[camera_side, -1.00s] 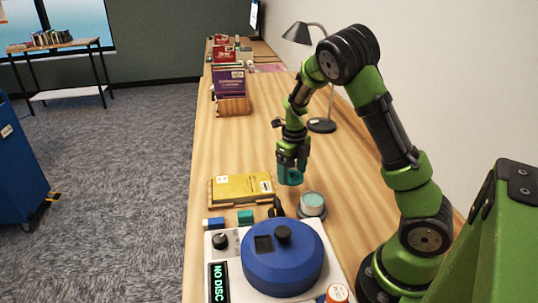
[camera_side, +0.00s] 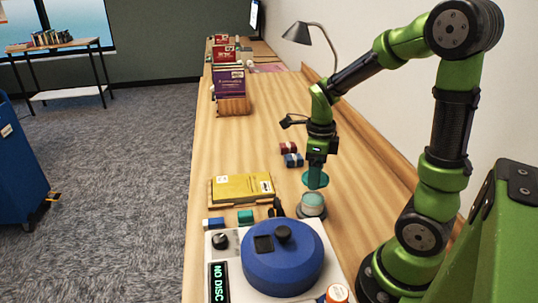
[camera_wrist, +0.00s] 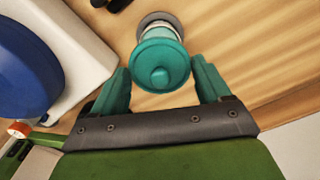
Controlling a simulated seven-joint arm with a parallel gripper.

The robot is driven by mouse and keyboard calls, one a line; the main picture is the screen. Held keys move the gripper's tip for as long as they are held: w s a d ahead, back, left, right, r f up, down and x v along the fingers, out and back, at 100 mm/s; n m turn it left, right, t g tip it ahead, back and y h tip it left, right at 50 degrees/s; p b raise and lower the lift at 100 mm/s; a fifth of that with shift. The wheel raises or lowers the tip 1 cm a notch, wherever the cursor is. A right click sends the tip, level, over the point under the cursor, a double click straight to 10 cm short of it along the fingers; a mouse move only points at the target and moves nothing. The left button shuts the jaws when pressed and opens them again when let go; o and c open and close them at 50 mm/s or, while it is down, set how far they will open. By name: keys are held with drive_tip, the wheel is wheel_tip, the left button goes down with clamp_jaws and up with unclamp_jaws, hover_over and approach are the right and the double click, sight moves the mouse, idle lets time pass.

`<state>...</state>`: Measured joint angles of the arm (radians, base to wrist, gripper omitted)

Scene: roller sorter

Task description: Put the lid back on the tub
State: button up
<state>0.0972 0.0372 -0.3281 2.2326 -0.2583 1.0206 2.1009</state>
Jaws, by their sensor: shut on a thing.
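The tub (camera_side: 312,205) is a small pale round container on a grey round base, standing on the wooden table just behind the blue-topped machine. The lid (camera_side: 316,181) is a teal disc with a knob; in the wrist view the lid (camera_wrist: 174,73) faces me and hides much of the tub (camera_wrist: 160,27). My gripper (camera_side: 317,166) is shut on the lid and holds it above the tub, a little apart from it and slightly tilted in the side view. In the wrist view my gripper's (camera_wrist: 162,82) teal fingers stand on either side of the lid.
The white machine with its blue round cover (camera_side: 283,262) stands in front of the tub. A yellow book (camera_side: 242,187) lies on a wooden tray to the left. A desk lamp (camera_side: 300,33) stands farther back.

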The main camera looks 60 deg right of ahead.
drive_tip(key=shift+f, duration=2.8)
drive_tip(key=shift+f, duration=0.15)
drive_tip(key=o, duration=1)
drive_tip(key=shift+c, duration=0.2)
drive_tip(key=shift+r, duration=3.55)
clamp_jaws()
